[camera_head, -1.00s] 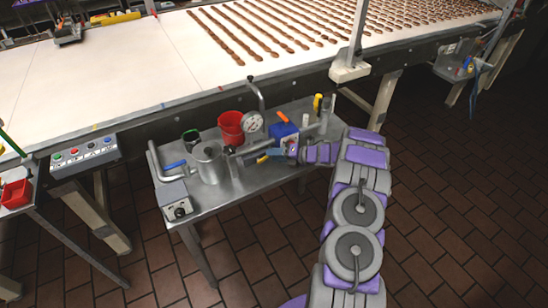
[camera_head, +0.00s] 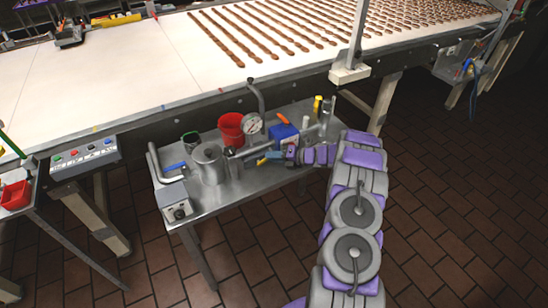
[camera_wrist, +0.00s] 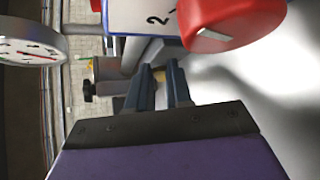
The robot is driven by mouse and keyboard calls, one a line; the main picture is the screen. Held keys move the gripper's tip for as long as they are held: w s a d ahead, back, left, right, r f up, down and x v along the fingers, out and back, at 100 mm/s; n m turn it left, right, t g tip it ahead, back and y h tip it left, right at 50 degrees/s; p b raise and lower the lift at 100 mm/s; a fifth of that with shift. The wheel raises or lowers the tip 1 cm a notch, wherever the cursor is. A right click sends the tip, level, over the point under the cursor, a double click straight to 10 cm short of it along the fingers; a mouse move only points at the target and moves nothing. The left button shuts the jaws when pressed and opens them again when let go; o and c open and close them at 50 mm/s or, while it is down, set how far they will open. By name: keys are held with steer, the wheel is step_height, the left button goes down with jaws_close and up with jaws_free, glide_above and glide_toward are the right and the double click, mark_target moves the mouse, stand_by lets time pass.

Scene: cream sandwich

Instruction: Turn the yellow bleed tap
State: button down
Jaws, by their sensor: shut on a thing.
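The bleed tap's yellow part (camera_head: 272,155) shows in the head view, low on the pipework in the middle of the small steel table (camera_head: 240,180). My gripper (camera_head: 285,155) is at its right side, reaching in from the right. In the wrist view, a small tan-yellow piece (camera_wrist: 160,73) lies between the two dark fingers of my gripper (camera_wrist: 163,75), which are shut on it. The fingers hide most of the tap, so I cannot tell how far it is turned.
A pressure gauge (camera_head: 252,123), a red cup (camera_head: 231,128), a blue box (camera_head: 284,135) and a metal pot (camera_head: 209,163) crowd the table. A red rounded part (camera_wrist: 230,22) is close to my fingers. The conveyor (camera_head: 120,75) runs behind.

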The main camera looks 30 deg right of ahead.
steer(key=shift+d+f+p, duration=0.1)
steer(key=shift+f+p, duration=0.05)
steer(key=shift+p, duration=0.2)
steer(key=shift+f+m+y+p, duration=0.3)
steer(key=shift+m+y+p, duration=0.1)
steer(key=shift+y, duration=0.1)
steer(key=c, duration=1)
jaws_free()
steer(key=shift+d, duration=0.1)
steer(key=shift+c, duration=0.2)
steer(key=shift+s+r, duration=0.1)
steer(key=p+v, duration=0.3)
steer(key=v, duration=1.4)
steer(key=shift+d+f, duration=0.15)
steer(key=shift+f, duration=0.1)
steer(key=shift+s, duration=0.1)
